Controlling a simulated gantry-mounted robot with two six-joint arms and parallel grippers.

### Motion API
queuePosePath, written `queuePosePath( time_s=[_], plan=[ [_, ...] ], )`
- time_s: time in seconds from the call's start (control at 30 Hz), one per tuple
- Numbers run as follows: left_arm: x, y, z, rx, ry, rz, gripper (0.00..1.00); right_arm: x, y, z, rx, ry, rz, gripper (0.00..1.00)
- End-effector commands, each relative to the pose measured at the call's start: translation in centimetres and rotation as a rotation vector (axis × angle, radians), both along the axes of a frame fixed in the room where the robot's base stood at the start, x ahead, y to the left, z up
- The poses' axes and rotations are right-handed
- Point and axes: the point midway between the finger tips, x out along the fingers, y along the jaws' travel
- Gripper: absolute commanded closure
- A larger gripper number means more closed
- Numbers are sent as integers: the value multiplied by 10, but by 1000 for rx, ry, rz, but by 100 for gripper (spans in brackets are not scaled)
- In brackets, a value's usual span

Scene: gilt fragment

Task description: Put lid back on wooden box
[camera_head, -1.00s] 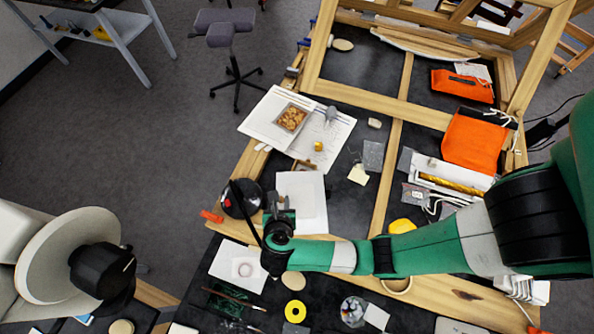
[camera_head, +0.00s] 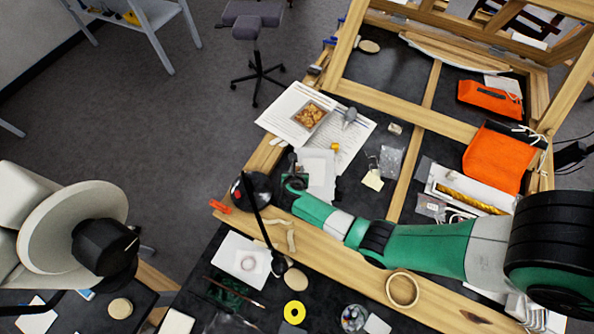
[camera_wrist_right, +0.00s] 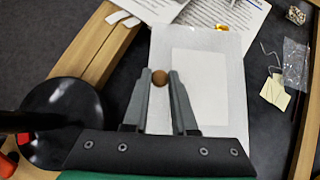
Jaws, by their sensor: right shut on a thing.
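The open wooden box (camera_head: 309,116), holding golden-brown pieces, sits on white papers near the table's left side in the head view. My right gripper (camera_wrist_right: 160,80) is shut on a small round brown knob (camera_wrist_right: 160,76), which shows between its fingertips in the wrist view. Whether a lid hangs under the knob cannot be made out; a pale rectangle and white sheet (camera_wrist_right: 235,70) lie behind it. In the head view my right gripper (camera_head: 292,163) is by the white sheet, below the box and apart from it. My left arm is at the left edge; its gripper does not show.
A black dome-shaped lamp head (camera_head: 252,190) stands left of my right gripper. A grey tool (camera_head: 349,118) lies right of the box. A golden bit (camera_head: 335,147), a yellow note (camera_head: 372,180) and a clear bag (camera_head: 390,160) lie nearby. A wooden frame (camera_head: 420,115) crosses the table.

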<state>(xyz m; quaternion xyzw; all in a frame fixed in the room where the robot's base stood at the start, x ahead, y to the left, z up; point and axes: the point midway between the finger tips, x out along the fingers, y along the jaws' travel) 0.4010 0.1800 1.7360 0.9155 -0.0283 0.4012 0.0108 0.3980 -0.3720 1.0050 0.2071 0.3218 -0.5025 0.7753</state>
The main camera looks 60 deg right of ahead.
Motion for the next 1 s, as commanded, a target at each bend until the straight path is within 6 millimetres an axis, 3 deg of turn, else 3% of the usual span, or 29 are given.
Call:
queuePosePath(
  time_s=[0.17,0.8,0.83,1.0],
  plan=[
    [0,0,-13,0,0,0,100,0,-1,-31,0,2,-1,100],
    [0,0,-23,0,0,0,100,0,-1,-44,0,-1,-1,100],
    [0,0,-22,0,0,0,100,0,-1,-43,0,-1,-1,73],
    [0,0,-21,0,0,0,100,0,-1,-42,0,-1,-1,45]
  ],
)
